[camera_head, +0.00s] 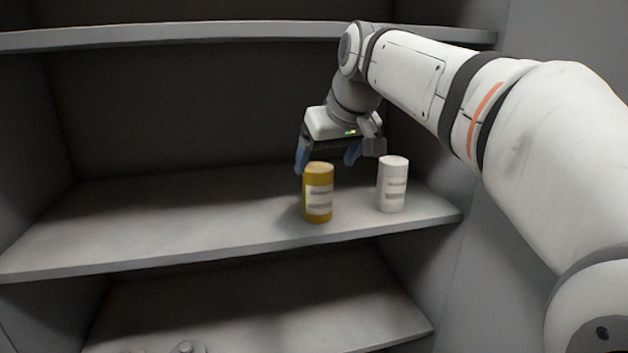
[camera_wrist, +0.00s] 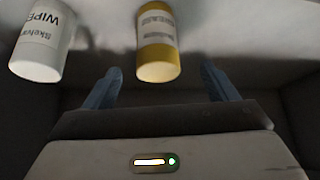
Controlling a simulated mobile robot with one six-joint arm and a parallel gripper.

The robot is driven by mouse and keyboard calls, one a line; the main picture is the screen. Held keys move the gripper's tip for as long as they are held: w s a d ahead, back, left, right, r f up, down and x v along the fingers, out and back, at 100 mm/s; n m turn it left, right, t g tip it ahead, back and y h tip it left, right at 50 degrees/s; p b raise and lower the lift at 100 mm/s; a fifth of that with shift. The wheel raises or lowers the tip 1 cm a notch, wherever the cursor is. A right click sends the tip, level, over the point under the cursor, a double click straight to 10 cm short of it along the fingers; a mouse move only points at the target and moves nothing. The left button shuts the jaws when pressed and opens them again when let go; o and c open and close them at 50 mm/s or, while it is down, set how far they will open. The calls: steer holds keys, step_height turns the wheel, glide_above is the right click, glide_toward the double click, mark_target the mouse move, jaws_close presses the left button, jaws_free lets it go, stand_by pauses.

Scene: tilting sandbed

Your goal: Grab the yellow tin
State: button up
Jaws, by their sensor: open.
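The yellow tin (camera_head: 318,192) stands upright near the front edge of the middle shelf in the head view, with a pale label on its side. My gripper (camera_head: 326,160) is behind and just above it, its blue fingers spread apart. In the wrist view the yellow tin (camera_wrist: 157,45) lies between the lines of the two fingers, beyond their tips, nearer the left finger. The gripper (camera_wrist: 161,72) is open and empty. I cannot tell the exact gap between the fingertips and the tin.
A white tin (camera_head: 392,184) stands upright to the right of the yellow one; it also shows at the left of the wrist view (camera_wrist: 42,40). The middle shelf (camera_head: 150,225) is clear to the left. An upper shelf (camera_head: 200,33) is above. A small object (camera_head: 188,347) is on the lower shelf.

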mark_target(318, 180)
steer(key=shift+w+f, duration=0.2)
steer(key=shift+w, duration=0.2)
steer(key=shift+p+x, duration=0.6)
steer(key=shift+x, duration=2.9)
steer(key=shift+w, duration=0.1)
steer(key=shift+r, duration=0.1)
steer(key=c, duration=1.3)
